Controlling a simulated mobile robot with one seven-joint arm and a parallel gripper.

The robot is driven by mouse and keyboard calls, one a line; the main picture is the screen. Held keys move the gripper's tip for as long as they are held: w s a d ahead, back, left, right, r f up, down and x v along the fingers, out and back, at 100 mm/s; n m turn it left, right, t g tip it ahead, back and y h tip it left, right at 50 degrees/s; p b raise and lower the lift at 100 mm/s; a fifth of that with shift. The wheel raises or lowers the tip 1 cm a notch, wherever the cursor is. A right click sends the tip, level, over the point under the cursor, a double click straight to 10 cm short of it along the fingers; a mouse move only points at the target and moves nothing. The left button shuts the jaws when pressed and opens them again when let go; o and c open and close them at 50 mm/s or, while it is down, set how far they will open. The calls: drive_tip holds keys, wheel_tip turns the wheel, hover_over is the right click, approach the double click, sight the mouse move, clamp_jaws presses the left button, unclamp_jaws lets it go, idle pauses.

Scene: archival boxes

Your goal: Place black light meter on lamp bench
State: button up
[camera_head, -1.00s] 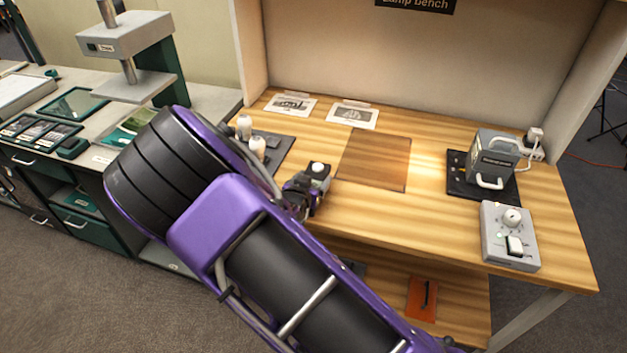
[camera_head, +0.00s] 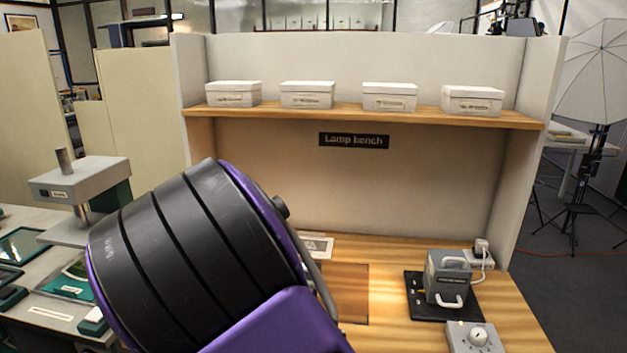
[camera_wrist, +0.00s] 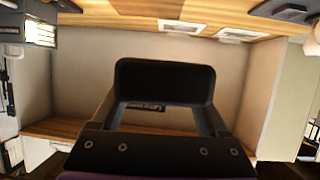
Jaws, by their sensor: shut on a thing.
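The lamp bench (camera_head: 392,335) fills the middle and right of the head view, with a wooden top and a "Lamp bench" sign (camera_head: 353,141) on its back panel. My gripper (camera_wrist: 164,98) shows in the wrist view, shut on a dark rounded block, which I take to be the black light meter (camera_wrist: 165,78). Only one broad face of it shows. In the head view my purple and black arm hides both gripper and meter. The wrist view shows the bench upside down behind the meter; its exact height above the top cannot be told.
A grey lamp unit (camera_head: 447,277) sits on a black mat (camera_head: 413,285) at the bench's right, with a grey dial box (camera_head: 474,337) in front. A darker brown square (camera_head: 349,280) on the top is bare where visible. Several white boxes (camera_head: 307,94) stand on the shelf (camera_head: 340,114).

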drive_tip(key=s+d+r+m+h, duration=0.1)
drive_tip(key=s+d+r, duration=0.15)
drive_tip(key=d, duration=0.65)
drive_tip(key=s+d+r, duration=0.2)
drive_tip(key=d+r, duration=0.1)
drive_tip(key=d, duration=0.5)
drive_tip(key=w+a+f+y, duration=0.1)
drive_tip(key=a+f, duration=0.3)
drive_tip(key=a, duration=0.8)
drive_tip(key=w+a+f+n+y, duration=0.1)
drive_tip(key=w+a+f, duration=0.2)
drive_tip(key=a, duration=0.9)
drive_tip(key=shift+a+f+n, duration=0.25)
drive_tip(key=shift+f+n, duration=0.05)
drive_tip(key=shift+f, duration=0.4)
wheel_tip(320, 180, down, 10)
drive_tip(key=shift+r+b, duration=0.2)
drive_tip(key=shift+b, duration=0.55)
